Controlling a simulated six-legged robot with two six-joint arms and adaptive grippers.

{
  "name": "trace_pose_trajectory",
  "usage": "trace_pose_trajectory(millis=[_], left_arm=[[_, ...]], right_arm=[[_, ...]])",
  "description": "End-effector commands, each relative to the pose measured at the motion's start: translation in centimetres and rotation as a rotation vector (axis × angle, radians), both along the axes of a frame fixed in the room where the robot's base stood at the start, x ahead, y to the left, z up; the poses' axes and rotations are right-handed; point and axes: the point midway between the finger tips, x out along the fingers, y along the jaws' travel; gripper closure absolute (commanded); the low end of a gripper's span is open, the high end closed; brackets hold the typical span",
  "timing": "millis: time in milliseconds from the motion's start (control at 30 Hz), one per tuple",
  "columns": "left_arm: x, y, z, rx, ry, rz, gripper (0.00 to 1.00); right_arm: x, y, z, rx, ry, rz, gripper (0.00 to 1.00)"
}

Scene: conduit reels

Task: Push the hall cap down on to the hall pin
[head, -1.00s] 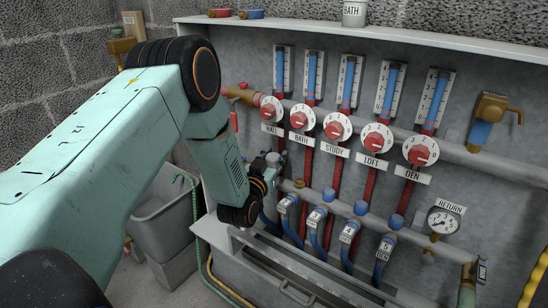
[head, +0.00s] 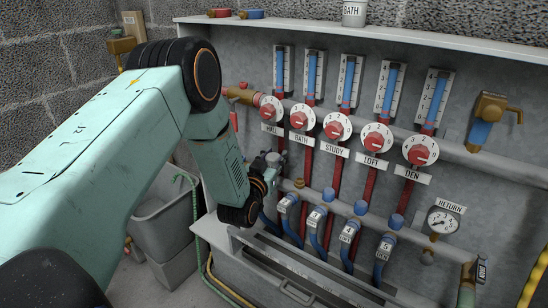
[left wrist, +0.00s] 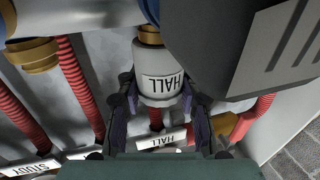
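The hall cap (left wrist: 160,72) is a pale grey cylinder labelled HALL, upside down in the left wrist view. My left gripper (left wrist: 158,98) has a finger against each side of it and is shut on it. A brass collar (left wrist: 149,37) at the hall pin's place shows at the cap's far end, with blue beyond. The cap is in line with the collar; I cannot tell whether it is fully seated. My right gripper is not in view.
The bare brass bath pin (head: 299,183) stands just right of my gripper. Blue caps (head: 361,208) cover other pins, with blue hoses below. The hall dial (head: 271,109) is above. A BATH cap (head: 354,14) stands on the shelf. A grey bin (head: 165,215) is at lower left.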

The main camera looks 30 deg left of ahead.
Motion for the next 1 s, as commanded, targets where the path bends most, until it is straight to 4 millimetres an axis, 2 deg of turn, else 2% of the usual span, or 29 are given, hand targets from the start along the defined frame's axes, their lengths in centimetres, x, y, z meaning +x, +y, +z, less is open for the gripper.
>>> trace_pose_trajectory(millis=[33,333,733,867,1000], left_arm=[[-0.1,-0.1,-0.4,-0.002,0.009,-0.001,0.63],[-0.1,0.0,-0.2,-0.001,0.006,-0.001,0.37],[-0.7,-0.1,-0.2,-0.001,0.006,0.000,0.37],[-2.4,-0.4,-0.3,-0.002,0.009,0.000,0.37],[-5.0,-0.9,-0.2,-0.003,0.008,0.000,0.37]], right_arm=[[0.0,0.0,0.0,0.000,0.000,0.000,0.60],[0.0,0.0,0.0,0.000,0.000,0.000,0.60],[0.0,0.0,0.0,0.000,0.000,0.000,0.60],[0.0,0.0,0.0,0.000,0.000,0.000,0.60],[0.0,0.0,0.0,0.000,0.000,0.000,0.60]])
